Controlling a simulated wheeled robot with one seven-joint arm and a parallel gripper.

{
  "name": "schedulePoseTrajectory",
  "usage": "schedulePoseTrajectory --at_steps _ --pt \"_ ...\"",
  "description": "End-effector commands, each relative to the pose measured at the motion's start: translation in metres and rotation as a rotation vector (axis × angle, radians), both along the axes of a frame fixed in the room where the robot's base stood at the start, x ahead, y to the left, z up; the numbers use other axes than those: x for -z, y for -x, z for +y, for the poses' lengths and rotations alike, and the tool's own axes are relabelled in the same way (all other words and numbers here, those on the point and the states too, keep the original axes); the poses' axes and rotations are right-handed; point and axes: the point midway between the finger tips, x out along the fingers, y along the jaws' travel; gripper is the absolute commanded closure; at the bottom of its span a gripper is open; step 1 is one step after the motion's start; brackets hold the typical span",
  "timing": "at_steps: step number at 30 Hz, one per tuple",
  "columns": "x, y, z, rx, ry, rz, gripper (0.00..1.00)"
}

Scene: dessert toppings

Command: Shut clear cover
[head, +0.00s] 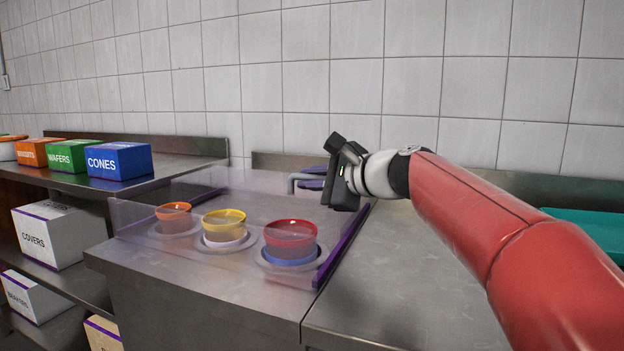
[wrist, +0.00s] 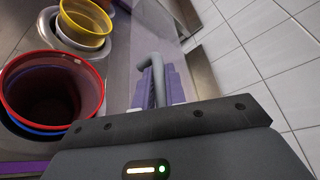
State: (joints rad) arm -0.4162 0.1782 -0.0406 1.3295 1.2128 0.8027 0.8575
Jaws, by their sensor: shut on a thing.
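The clear cover (head: 250,188) is a see-through panel with purple side edges, spanning the topping counter around the cups in the head view. I cannot tell exactly how far it is lowered. A grey bent handle (head: 298,181) stands at its back right; it also shows in the wrist view (wrist: 147,63). My gripper (head: 312,179) reaches it from the right, its purple fingers (wrist: 160,88) shut around the grey handle. The exact contact is partly hidden by the dark gripper body.
Orange (head: 174,213), yellow (head: 224,223) and red (head: 291,238) cups sit in the counter. Boxes, including a blue CONES box (head: 118,161), stand on the left shelf. A tiled wall (head: 300,80) rises behind.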

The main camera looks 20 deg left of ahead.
Motion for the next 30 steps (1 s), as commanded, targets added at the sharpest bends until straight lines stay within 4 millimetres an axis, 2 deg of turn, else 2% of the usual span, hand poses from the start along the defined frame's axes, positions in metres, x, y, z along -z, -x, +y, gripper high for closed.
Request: schedulePoseTrajectory --at_steps 4,12,15,26,27,28,30 --pt "0.002 0.016 0.001 -0.002 0.001 0.0 1.0" --pt "0.002 0.08 0.006 -0.003 -0.001 -0.001 1.0" --pt "0.001 0.092 0.007 -0.002 0.001 0.0 1.0" --pt "0.001 0.097 0.008 -0.003 0.001 0.002 1.0" --pt "0.001 0.097 0.008 -0.002 0.001 0.002 0.82" --pt "0.001 0.097 0.008 -0.002 0.001 0.002 0.78" --pt "0.001 0.097 0.008 -0.002 0.0 0.002 0.78"
